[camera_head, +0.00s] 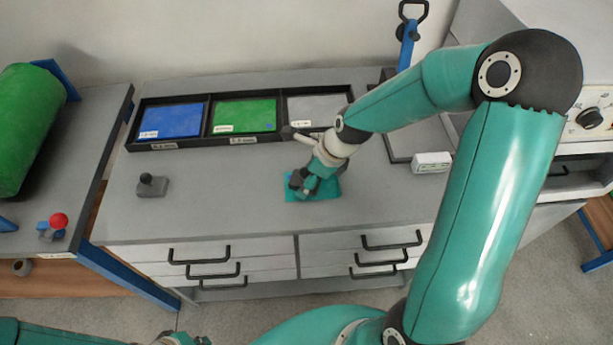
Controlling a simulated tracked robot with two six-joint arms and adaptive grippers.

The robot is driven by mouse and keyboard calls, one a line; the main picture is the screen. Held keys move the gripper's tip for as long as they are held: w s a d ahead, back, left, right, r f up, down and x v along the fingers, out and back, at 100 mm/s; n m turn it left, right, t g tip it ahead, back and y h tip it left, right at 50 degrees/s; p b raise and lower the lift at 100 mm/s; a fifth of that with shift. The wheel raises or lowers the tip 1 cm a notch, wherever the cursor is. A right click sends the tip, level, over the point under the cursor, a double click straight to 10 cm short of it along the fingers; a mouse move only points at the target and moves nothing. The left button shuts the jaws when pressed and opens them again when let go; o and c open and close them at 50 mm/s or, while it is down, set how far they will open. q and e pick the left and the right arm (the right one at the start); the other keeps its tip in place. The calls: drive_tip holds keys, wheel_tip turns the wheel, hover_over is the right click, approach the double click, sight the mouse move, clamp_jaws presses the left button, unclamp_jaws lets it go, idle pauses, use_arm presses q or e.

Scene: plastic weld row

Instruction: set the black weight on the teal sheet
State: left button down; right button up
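A small dark grey block with a black knob (152,186), which looks like the weight, stands on the left part of the grey bench top. The teal sheet (325,188) lies flat near the middle of the bench. My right gripper (299,186) is directly over the sheet's left part, pointing down, and covers some of it. Dark parts show at its fingertips; I cannot tell whether they are fingers or something held. My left arm comes in at the bottom left, and its gripper (183,340) is only partly in view, low in front of the bench.
A black tray (206,147) at the back holds blue, green and grey sheets in compartments. A white box (431,162) stands at the right. A red-knobbed device (56,222) and green roll (31,128) are on the left bench. The bench between block and sheet is clear.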

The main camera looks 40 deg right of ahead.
drive_tip(key=shift+r, duration=0.15)
drive_tip(key=p+v, duration=0.1)
drive_tip(key=v, duration=1.1)
